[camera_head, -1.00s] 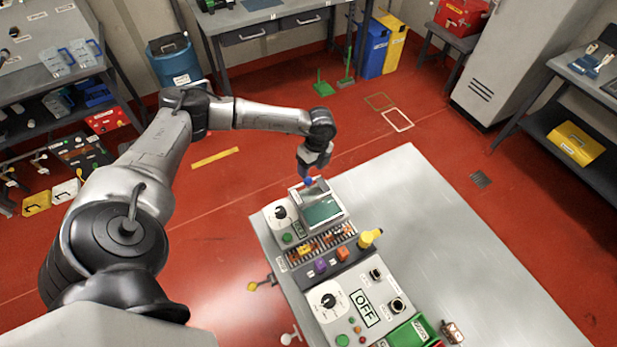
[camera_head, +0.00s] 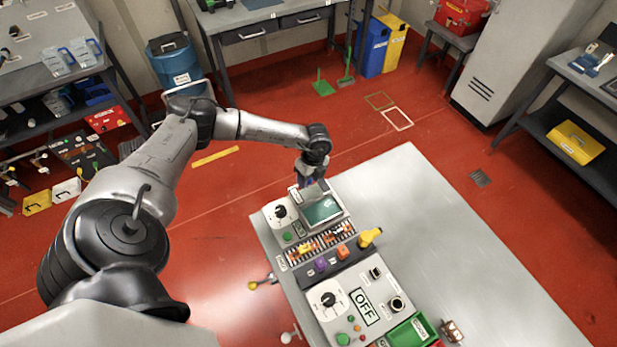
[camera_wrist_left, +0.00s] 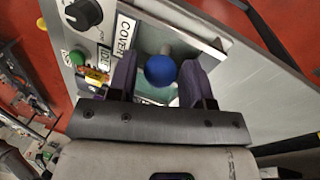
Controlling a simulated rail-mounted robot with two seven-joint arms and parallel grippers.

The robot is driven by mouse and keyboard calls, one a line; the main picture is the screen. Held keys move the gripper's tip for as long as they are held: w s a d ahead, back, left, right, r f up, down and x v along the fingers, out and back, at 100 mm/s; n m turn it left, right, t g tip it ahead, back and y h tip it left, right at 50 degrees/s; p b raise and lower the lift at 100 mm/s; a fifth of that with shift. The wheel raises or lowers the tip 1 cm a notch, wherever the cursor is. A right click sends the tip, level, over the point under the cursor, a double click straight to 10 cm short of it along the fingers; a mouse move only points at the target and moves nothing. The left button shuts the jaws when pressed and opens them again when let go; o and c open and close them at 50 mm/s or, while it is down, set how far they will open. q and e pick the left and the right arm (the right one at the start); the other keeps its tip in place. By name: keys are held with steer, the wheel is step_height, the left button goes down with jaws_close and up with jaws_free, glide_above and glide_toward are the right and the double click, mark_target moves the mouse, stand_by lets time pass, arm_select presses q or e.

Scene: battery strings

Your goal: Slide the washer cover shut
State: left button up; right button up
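The washer box (camera_head: 340,219), with a green window or basin (camera_head: 321,211), stands at the far end of the panel row on the table. A blue ball knob (camera_wrist_left: 160,70) on a pale stem shows in the left wrist view, near the label reading COVER (camera_wrist_left: 124,33). My left gripper (camera_head: 309,187) is at the far left side of the box. In the left wrist view its purple fingers (camera_wrist_left: 158,80) stand open on either side of the knob, with small gaps visible. In the head view the gripper hides the knob. My right gripper is not in view.
A black dial (camera_head: 280,211) and green button (camera_head: 287,238) sit left of the box. Nearer are a row of orange parts (camera_head: 325,240), a yellow handle (camera_head: 369,237) and an OFF panel (camera_head: 364,308).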

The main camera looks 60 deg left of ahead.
arm_select(q)
jaws_close()
steer(key=shift+d+r, duration=0.1)
steer(key=shift+d, duration=0.1)
steer(key=d+p, duration=0.3)
steer(key=d, duration=0.4)
steer(key=shift+p, duration=0.4)
steer(key=shift+d, duration=0.4)
